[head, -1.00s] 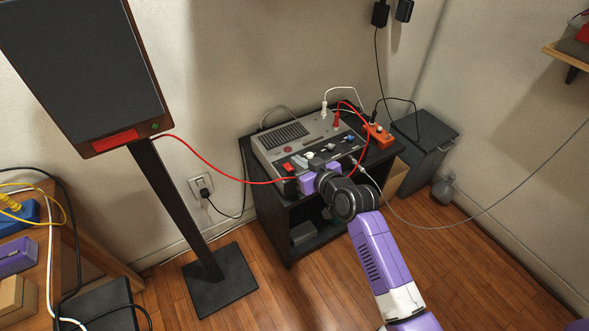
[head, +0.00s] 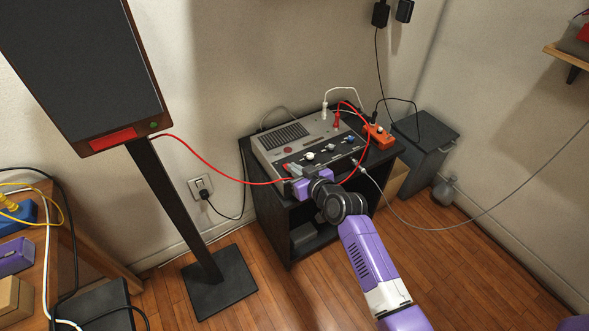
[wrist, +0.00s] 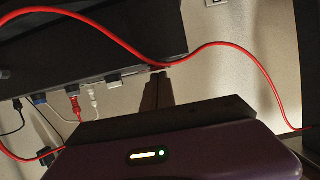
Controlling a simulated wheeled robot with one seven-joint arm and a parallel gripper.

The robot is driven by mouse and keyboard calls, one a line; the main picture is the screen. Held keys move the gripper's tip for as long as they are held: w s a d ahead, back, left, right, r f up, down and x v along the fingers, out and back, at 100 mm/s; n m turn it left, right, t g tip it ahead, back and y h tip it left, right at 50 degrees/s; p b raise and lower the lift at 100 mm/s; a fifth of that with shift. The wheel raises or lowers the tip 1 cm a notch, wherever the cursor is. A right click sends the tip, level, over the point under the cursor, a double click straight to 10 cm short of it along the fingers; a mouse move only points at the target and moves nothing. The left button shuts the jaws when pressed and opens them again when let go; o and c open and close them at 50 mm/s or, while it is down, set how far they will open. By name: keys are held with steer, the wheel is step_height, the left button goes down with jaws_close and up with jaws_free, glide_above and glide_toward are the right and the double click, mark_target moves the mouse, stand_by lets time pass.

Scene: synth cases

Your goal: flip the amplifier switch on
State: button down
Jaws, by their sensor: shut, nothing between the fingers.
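The amplifier (head: 325,132) is a grey box with a dark front strip of knobs and a vent grille on top. It sits on a black cabinet (head: 268,215). My gripper (head: 293,171) is at the amplifier's front left corner, its fingers together and empty. It covers the spot where a red switch showed earlier, so I cannot tell the switch's position or whether the fingers touch it. In the wrist view the dark fingertips (wrist: 157,84) point toward the edge of a dark body, close to a red cable (wrist: 232,45).
A red cable (head: 215,173) runs from the tall speaker (head: 85,70) to the amplifier's front left, near my gripper. An orange box (head: 377,136) with plugs stands right of the amplifier. A grey cable (head: 440,228) hangs at the right. The floor between the speaker stand and cabinet is clear.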

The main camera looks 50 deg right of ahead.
steer(key=shift+f+b, duration=0.3)
steer(key=shift+f, duration=0.1)
steer(key=shift+r, duration=0.25)
steer(key=shift+r+p, duration=0.75)
